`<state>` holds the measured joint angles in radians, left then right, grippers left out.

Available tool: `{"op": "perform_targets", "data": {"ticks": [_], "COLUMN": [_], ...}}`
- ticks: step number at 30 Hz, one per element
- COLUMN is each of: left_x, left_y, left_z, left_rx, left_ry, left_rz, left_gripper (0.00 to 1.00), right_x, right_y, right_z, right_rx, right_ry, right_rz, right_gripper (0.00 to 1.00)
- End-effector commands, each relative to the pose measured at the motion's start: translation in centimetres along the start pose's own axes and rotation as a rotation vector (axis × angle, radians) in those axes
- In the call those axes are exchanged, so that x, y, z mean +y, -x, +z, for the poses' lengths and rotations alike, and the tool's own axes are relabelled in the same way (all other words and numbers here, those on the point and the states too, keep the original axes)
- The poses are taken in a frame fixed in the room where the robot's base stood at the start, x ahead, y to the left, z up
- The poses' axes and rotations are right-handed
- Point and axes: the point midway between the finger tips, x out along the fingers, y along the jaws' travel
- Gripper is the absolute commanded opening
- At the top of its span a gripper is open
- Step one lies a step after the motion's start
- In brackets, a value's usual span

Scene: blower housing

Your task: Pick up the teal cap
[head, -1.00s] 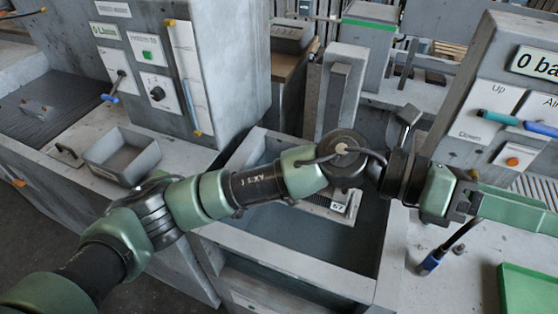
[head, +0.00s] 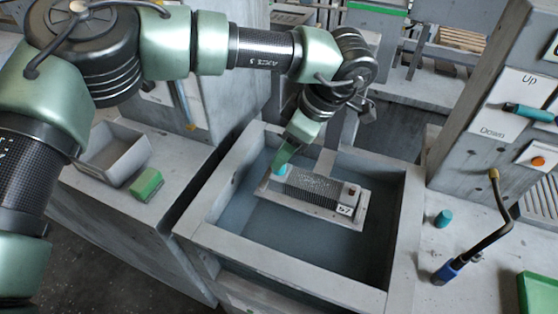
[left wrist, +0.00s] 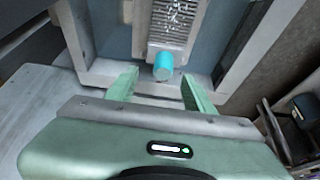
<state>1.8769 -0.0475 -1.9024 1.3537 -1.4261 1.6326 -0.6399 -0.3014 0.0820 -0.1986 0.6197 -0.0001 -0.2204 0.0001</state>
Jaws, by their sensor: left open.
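A teal cap (head: 281,170) stands at the left end of a grey ribbed part marked 57 (head: 318,188) in the sunken basin. In the left wrist view the cap (left wrist: 163,66) shows as a short teal cylinder, just beyond and between the fingertips. My left gripper (head: 285,157) reaches down over it from above. Its two green fingers (left wrist: 160,84) are open, with nothing gripped. A second, similar teal cap (head: 443,218) stands on the right bench. My right gripper is not in view.
The basin's grey rim (head: 225,262) surrounds the part. A blue-handled tool (head: 449,270) with a bent neck and a green tray (head: 541,292) are on the right bench. A green block (head: 147,184) and a grey bin (head: 115,157) are at left.

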Motion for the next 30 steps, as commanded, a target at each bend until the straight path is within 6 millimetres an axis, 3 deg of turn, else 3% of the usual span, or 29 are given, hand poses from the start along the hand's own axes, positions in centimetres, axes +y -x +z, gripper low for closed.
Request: {"op": "perform_targets", "data": {"ticks": [3, 7, 16, 21, 22, 30], "left_x": [-0.5, -0.4, -0.4, -0.4, -0.4, -0.4], "left_y": [-1.6, -3.4, -4.1, -4.1, -4.1, -4.0], "left_z": [-0.1, 0.0, 0.1, 0.1, 0.1, 0.1], "left_rx": [0.0, -0.001, -0.002, -0.003, -0.003, -0.003], "left_ry": [-0.002, 0.0, 0.0, 0.0, 0.0, 0.0], "left_rz": [-0.004, -0.002, 0.001, 0.001, 0.001, 0.001], "left_gripper": [0.53, 0.53, 0.53, 0.05, 0.0, 0.0], "right_x": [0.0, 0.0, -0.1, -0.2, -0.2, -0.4], "right_y": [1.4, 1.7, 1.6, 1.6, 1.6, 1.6], "right_z": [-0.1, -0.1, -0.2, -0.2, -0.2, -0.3], "right_rx": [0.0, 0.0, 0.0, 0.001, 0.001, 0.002], "right_ry": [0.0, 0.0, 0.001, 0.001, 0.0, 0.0], "right_rz": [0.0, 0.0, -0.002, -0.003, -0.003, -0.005], "right_gripper": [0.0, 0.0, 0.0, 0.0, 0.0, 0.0]}}
